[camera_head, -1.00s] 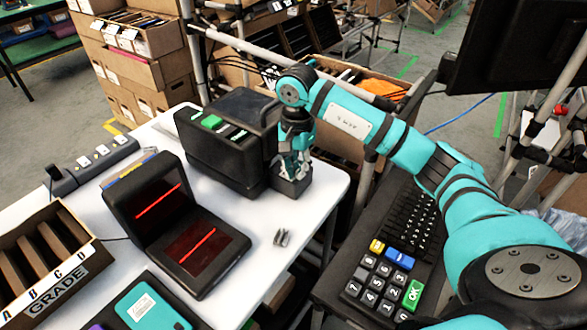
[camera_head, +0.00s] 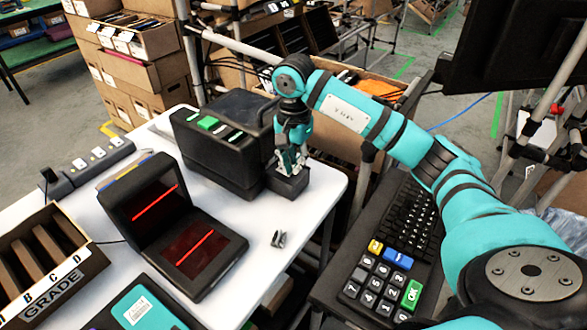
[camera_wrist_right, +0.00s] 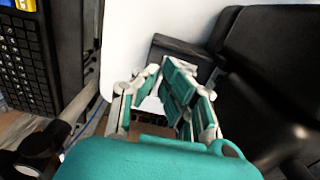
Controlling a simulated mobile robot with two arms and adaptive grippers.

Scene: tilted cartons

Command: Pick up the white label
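My right gripper (camera_head: 291,160) points down at the low front block (camera_head: 288,184) of the black box with a handle (camera_head: 222,150), at the table's far right corner. In the right wrist view my gripper (camera_wrist_right: 163,80) has its teal finger pads close together at the tips. A white patch shows between the fingers, but I cannot tell whether it is the label or the table. No separate white label can be made out clearly at the block. My left gripper is not in view.
The white table (camera_head: 265,205) also bears a black folding device with red lines (camera_head: 175,225) and a wooden GRADE tray (camera_head: 85,262). A small grey metal piece (camera_head: 278,239) shows over the table's right part. A keypad (camera_head: 385,278) is at the right.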

